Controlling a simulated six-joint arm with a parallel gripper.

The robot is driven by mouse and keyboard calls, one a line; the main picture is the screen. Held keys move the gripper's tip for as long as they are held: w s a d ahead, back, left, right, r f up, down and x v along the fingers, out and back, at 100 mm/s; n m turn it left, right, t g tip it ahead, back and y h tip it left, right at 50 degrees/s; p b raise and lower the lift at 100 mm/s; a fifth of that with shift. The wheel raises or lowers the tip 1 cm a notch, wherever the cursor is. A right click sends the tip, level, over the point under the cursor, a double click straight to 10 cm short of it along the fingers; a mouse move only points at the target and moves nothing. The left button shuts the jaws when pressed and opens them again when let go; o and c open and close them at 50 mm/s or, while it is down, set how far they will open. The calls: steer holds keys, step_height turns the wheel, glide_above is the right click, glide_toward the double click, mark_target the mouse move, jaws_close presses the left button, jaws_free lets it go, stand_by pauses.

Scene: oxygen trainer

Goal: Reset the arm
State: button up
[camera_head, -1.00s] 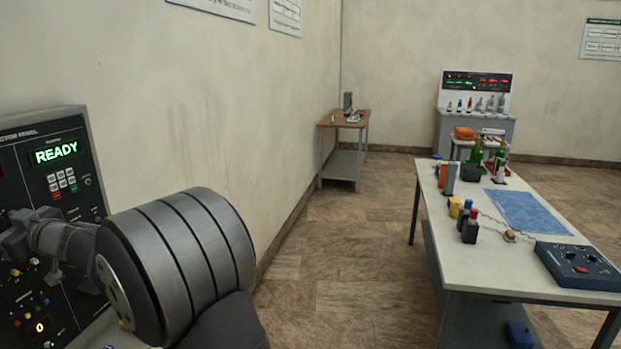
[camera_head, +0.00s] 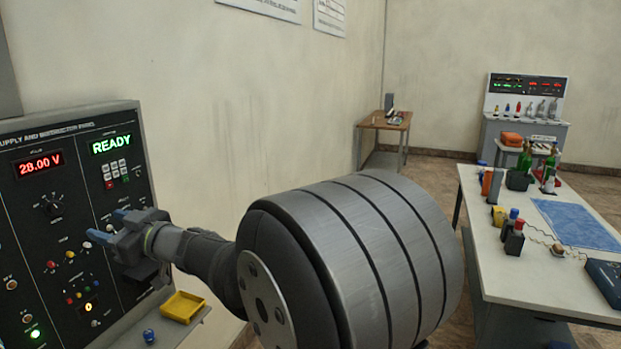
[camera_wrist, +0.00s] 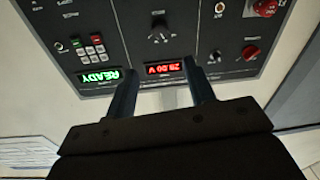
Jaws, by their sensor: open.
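My gripper (camera_head: 110,226) is at the left in the head view, in front of the black supply and instructor panel (camera_head: 45,215). Its jaws are open and empty, with bluish fingers pointing at the panel. In the wrist view, the two fingers of my gripper (camera_wrist: 160,90) stand apart, and the panel (camera_wrist: 125,25) appears upside down beyond them. The red voltage display (camera_wrist: 166,68) shows between the fingertips and reads 28.00 V. The green READY display (camera_wrist: 98,77) is beside it. I cannot tell whether a finger touches the panel.
A yellow tray (camera_head: 183,306) and a small blue knob-like item (camera_head: 149,335) sit on a ledge below the panel. A white table (camera_head: 520,270) with bottles, a blue mat (camera_head: 575,222) and a blue box stands at the right. A wooden table (camera_head: 385,122) stands farther back.

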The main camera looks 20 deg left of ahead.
steer(key=a, duration=1)
steer(key=s+a, duration=0.1)
steer(key=a, duration=0.4)
steer(key=shift+a+r, duration=0.25)
steer(key=shift+r, duration=0.1)
steer(key=shift+w+d+n, duration=0.1)
steer(key=shift+d+n, duration=0.15)
steer(key=shift+n, duration=0.85)
steer(key=n, duration=0.5)
steer(key=shift+r+n+h, duration=0.1)
steer(key=shift+n+h, duration=0.2)
steer(key=shift+n, duration=0.1)
glide_toward(59, 209)
steer(key=shift+d, duration=0.55)
